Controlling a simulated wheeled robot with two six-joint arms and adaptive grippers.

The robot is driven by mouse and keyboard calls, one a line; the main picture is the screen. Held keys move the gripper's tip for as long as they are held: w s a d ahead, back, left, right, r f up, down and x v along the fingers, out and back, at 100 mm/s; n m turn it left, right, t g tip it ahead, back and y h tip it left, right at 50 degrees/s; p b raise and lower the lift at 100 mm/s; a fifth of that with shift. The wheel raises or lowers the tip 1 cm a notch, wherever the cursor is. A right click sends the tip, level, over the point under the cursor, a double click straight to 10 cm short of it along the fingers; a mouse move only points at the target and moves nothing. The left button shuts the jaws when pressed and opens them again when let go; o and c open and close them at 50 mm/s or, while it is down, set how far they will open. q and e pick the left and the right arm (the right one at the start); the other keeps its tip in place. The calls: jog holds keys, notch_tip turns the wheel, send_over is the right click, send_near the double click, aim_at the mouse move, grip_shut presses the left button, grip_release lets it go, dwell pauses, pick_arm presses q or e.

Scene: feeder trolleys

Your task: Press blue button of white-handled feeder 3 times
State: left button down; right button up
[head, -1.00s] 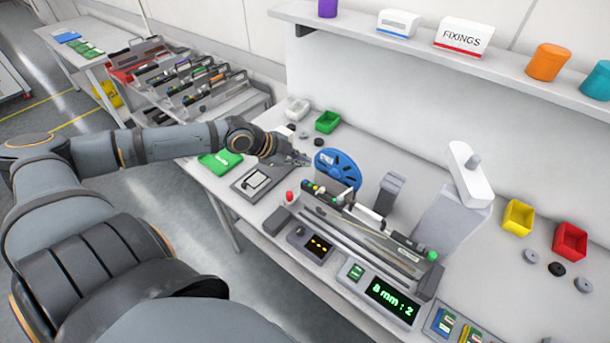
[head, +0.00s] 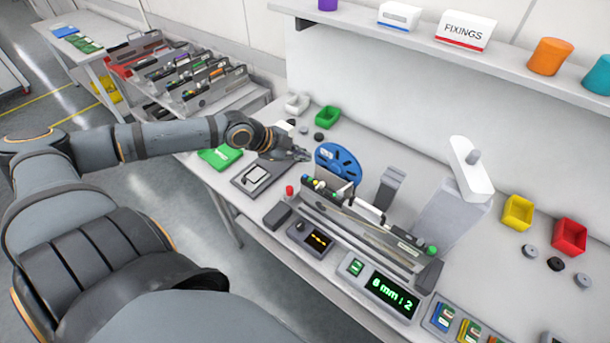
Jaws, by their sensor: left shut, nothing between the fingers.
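A feeder (head: 370,235) with a white handle (head: 365,209) lies in a holder on the bench. A blue reel (head: 338,164) stands at its far left end. My left gripper (head: 303,154) is shut and empty, above the bench just left of the reel and apart from the buttons. My right gripper is out of view.
A display reading "8 mm : 2" (head: 390,297) and a small dark panel (head: 316,239) stand in front of the feeder. A grey post (head: 390,188) and a white-topped device (head: 470,170) stand behind it. A trolley with several other feeders (head: 215,90) is at the back left.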

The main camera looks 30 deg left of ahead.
aim_at(302, 178)
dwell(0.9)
pick_arm(q)
notch_tip(302, 178, up, 4)
jog(key=n+p, duration=0.3)
jog(key=n, duration=1.6)
jog(key=shift+f+y+p, duration=0.1)
jog(key=shift+y+p, duration=0.2)
jog(key=shift+y, duration=0.1)
notch_tip(302, 178, down, 9)
jog(key=b, duration=0.9)
jog(key=shift+f+b, duration=0.35)
